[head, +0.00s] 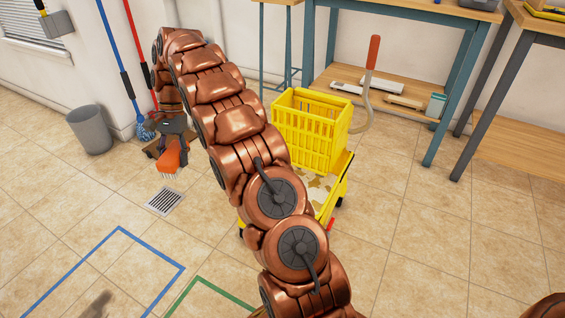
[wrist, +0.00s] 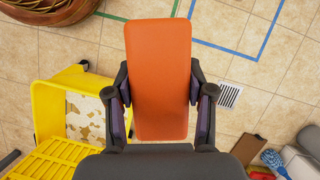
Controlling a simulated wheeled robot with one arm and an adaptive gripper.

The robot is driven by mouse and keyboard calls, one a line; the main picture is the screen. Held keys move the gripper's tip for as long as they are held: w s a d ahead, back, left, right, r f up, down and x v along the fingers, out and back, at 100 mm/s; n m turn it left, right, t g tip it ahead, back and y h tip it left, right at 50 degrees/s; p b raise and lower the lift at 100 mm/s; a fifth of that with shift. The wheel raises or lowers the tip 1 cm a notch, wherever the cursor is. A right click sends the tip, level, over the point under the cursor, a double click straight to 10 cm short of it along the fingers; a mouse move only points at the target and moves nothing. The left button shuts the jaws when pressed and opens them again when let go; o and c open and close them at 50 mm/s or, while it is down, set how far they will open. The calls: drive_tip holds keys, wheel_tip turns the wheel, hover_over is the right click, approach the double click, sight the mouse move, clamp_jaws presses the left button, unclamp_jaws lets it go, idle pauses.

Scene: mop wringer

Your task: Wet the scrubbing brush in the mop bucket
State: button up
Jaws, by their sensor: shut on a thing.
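The scrubbing brush, an orange block, is between the two fingers of my gripper (wrist: 159,76) in the wrist view, its broad orange face (wrist: 160,110) toward the camera. In the head view my gripper (head: 174,138) holds the brush (head: 169,158) above the floor, left of the mop bucket and apart from it. The yellow mop bucket (head: 329,201) stands right of my arm, partly hidden by it. Pale patchy liquid shows inside. A yellow slatted wringer (head: 311,132) with a red-tipped lever sits on it. The bucket (wrist: 47,112) is at left in the wrist view.
A floor drain (head: 164,201) lies below the brush. A grey bin (head: 90,130) and a blue mop (head: 145,131) stand by the wall. A brown flat object (wrist: 246,150) lies near the mop. Workbenches (head: 455,150) line the back right. Floor between drain and bucket looks clear.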

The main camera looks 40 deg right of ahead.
drive_tip(key=s+d+f+m+p, duration=0.15)
drive_tip(key=s+d+f, duration=0.3)
drive_tip(key=d, duration=0.55)
drive_tip(key=s+d+f+m+t+p, duration=0.1)
drive_tip(key=s+d+f+p, duration=0.3)
drive_tip(key=d, duration=0.6)
drive_tip(key=s+d+f+m+p, duration=0.15)
drive_tip(key=s+d+f, duration=0.3)
drive_tip(key=d, duration=0.55)
drive_tip(key=shift+n+y, duration=0.3)
drive_tip(key=shift+d+f+b, duration=0.1)
drive_tip(key=shift+f+b, duration=2)
drive_tip(key=shift+f, duration=11.7)
wheel_tip(320, 180, up, 22)
drive_tip(key=p, duration=0.6)
drive_tip(key=shift+f, duration=0.2)
